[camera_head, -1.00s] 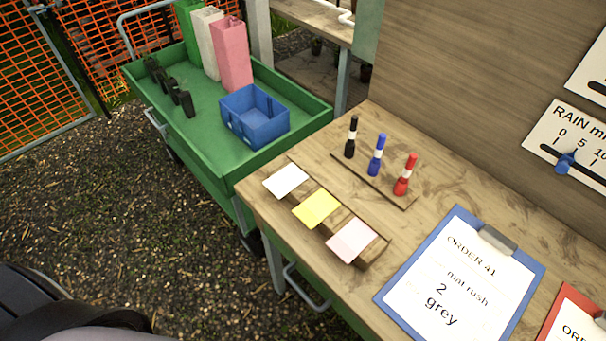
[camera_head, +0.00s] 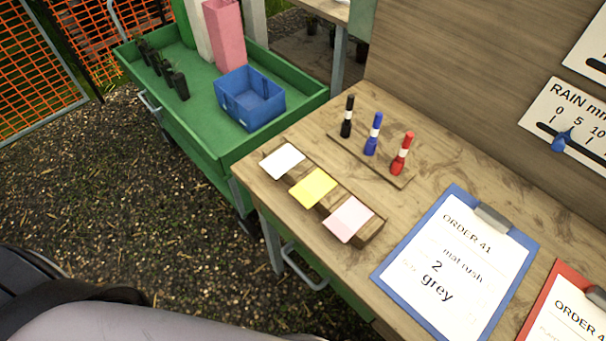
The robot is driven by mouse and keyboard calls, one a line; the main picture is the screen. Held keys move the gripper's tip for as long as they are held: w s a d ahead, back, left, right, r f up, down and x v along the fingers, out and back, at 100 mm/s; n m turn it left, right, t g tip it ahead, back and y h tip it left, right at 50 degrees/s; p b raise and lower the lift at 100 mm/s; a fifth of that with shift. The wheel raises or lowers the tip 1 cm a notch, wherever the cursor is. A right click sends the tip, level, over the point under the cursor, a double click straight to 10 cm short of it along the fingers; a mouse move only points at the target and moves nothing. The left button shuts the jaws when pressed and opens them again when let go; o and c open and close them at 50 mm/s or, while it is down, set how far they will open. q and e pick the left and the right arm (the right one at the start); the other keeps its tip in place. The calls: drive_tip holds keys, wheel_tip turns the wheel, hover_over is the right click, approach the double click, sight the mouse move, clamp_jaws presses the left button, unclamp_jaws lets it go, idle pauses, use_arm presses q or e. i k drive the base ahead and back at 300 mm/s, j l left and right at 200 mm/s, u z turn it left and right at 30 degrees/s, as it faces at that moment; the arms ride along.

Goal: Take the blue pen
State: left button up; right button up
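The blue pen (camera_head: 373,134) stands upright on a thin wooden strip (camera_head: 394,179) on the workbench. It is in the middle of a row, between a black pen (camera_head: 347,117) on its left and a red pen (camera_head: 402,154) on its right. Each pen has a pale band. Nothing covers the blue pen. Neither of my grippers shows in the view; only a part of my own arm or body shows at the lower left.
White (camera_head: 283,161), yellow (camera_head: 313,187) and pink (camera_head: 348,219) cards sit in front of the pens. A blue clipboard (camera_head: 379,275) lies to the right. A green cart (camera_head: 205,98) with a blue bin (camera_head: 249,97) stands at the left. A wooden panel (camera_head: 460,70) rises behind the bench.

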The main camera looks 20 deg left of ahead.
sight(376, 126)
drive_tip(key=k+l+u, duration=0.1)
drive_tip(key=u, duration=0.3)
drive_tip(key=k+u, duration=0.25)
drive_tip(key=u, duration=0.2)
drive_tip(key=k+u, duration=0.2)
drive_tip(key=u, duration=0.2)
